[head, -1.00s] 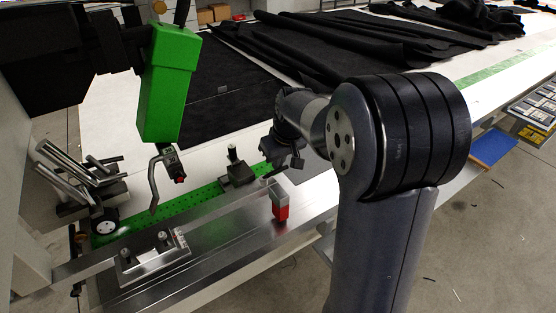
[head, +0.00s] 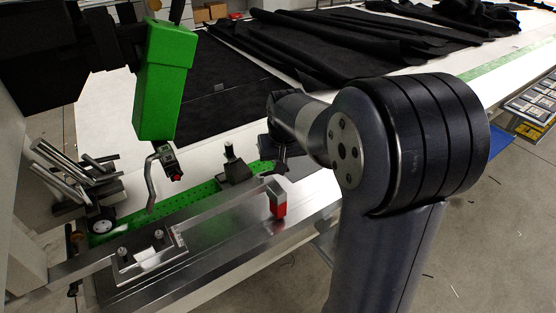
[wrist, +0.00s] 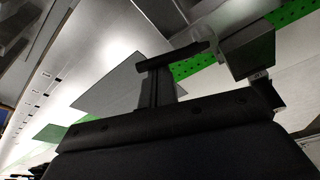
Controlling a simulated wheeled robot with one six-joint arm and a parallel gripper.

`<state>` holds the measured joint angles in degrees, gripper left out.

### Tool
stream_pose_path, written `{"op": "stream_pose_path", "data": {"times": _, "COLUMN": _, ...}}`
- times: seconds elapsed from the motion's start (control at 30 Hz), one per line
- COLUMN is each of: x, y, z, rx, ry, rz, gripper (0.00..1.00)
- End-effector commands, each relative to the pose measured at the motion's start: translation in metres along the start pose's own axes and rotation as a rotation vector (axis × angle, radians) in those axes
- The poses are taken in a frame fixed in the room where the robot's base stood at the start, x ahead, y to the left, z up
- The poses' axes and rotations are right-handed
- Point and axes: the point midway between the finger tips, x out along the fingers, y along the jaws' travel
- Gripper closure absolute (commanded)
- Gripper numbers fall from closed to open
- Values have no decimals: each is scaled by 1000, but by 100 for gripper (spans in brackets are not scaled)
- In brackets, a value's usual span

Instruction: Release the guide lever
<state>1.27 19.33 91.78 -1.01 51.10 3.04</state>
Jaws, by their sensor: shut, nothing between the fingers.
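A long flat metal bar (head: 215,210) runs above the machine bed, and a grey-and-red piece (head: 279,205) hangs at its right end; I cannot tell whether this piece is the guide lever. Just behind the bar, a dark block (head: 237,174) carries a short upright black knob (head: 229,151). The block also shows at upper right in the wrist view (wrist: 248,50). My gripper (wrist: 160,80) is shut and empty, with the block beyond it to the right. In the head view the gripper is small, dark and partly hidden near the block's right side; contact cannot be judged.
A green housing (head: 165,80) hangs at upper left, with a curved metal handle (head: 152,180) below it. A green perforated strip (head: 185,200) runs along the bed. A metal plate with bolts (head: 148,258) sits at front left. Black fabric (head: 350,40) covers the table behind.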

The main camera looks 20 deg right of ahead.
Motion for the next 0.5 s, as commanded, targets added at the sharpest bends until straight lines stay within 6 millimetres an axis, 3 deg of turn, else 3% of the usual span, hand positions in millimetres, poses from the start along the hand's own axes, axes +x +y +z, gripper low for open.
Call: {"op": "stream_pose_path", "data": {"times": 0.5, "x": -7, "y": -1, "z": 27, "rx": 465, "ry": 0, "rz": 151, "gripper": 100}}
